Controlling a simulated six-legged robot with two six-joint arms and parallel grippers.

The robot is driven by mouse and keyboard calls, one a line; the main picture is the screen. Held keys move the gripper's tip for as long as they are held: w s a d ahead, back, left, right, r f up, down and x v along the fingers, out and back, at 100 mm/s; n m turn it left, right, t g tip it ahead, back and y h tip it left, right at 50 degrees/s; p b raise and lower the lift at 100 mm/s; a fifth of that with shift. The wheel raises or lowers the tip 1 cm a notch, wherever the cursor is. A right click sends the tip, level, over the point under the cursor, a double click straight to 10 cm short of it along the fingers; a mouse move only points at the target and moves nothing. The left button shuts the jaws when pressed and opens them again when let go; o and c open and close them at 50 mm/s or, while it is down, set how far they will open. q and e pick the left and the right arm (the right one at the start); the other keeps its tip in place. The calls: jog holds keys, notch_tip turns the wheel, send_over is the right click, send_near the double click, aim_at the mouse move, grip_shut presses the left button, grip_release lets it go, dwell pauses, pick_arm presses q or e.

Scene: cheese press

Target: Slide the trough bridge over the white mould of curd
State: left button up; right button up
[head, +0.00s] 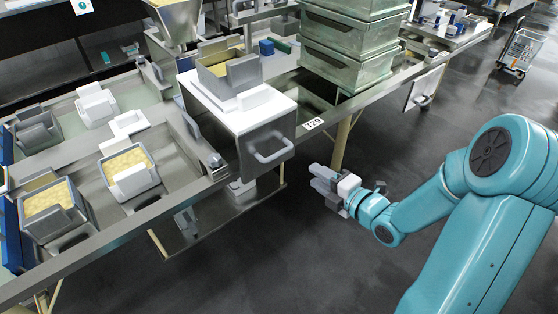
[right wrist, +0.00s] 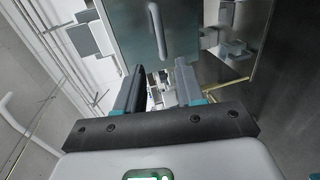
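The trough bridge (head: 236,102) looks like the white box-shaped piece straddling the trough, with a bar handle (head: 270,150) on its near face. A grey mould with curd (head: 228,72) stands on it. A mould with a white block and yellow curd (head: 130,172) sits in the trough left of the bridge; a paler white one (head: 96,104) sits farther back. My right gripper (head: 322,182) is open and empty, right of and apart from the handle. In the right wrist view, a pale handle (right wrist: 157,30) on a panel shows beyond the spread fingers (right wrist: 157,88). My left gripper is out of view.
Grey moulds (head: 48,208) stand at the left of the trough. Stacked green-grey crates (head: 350,45) stand on the bench right of the bridge. A label reading 129 (head: 313,124) is on the bench edge. The dark floor (head: 300,255) in front is clear. A wire cart (head: 522,48) stands far right.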

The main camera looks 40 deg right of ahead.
aim_at(281, 154)
jog(key=x, duration=1.6)
jog(key=shift+d+f+b, duration=0.1)
jog(key=shift+b, duration=0.2)
grip_shut()
